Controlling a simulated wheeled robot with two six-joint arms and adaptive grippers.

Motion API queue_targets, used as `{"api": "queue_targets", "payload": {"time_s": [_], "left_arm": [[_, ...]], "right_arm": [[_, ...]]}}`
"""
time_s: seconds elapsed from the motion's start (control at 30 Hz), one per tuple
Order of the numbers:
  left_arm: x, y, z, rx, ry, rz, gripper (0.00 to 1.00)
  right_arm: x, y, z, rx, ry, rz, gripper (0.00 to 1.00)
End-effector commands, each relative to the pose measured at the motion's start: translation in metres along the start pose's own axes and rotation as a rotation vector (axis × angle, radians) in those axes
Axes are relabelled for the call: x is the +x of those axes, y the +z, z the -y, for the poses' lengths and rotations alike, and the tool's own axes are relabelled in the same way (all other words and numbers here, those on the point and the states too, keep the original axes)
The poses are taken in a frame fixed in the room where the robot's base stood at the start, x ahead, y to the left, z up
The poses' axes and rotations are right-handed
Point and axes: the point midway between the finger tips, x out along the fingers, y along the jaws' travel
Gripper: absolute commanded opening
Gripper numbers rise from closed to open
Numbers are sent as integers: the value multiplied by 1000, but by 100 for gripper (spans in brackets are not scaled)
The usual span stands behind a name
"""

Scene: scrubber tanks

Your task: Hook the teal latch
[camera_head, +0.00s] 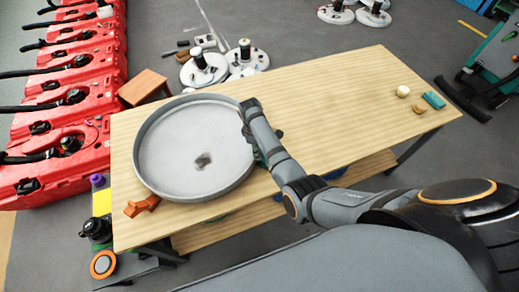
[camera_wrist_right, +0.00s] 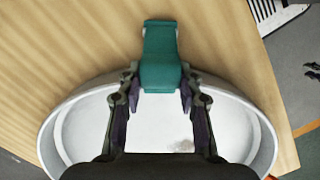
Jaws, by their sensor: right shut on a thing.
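The teal latch (camera_wrist_right: 160,55) shows in the right wrist view at the rim of a round grey tank or lid (camera_head: 139,165). Whether the latch is hooked on the rim cannot be told. My left gripper is not in view.
An orange latch (camera_head: 142,206) sits at the tank's near left edge. The wooden table (camera_head: 340,110) is bare in the middle; small knobs (camera_head: 403,91) and a teal piece (camera_head: 433,99) lie at its right end. Red machines (camera_head: 70,100) stand at the left.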

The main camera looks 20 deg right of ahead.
Motion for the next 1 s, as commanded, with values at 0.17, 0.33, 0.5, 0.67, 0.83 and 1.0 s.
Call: {"api": "queue_targets", "payload": {"time_s": [0.17,0.33,0.5,0.67,0.83,1.0], "left_arm": [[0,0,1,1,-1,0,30],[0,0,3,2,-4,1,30],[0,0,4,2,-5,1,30],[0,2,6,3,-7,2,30],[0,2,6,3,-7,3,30],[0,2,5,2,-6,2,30]], "right_arm": [[1,1,1,0,-3,3,0],[1,1,1,-1,-3,3,50],[1,1,1,-1,-2,2,58],[0,1,0,0,-1,2,58],[-16,0,-1,-1,2,-1,58],[-57,-1,-1,0,2,-3,58]]}}
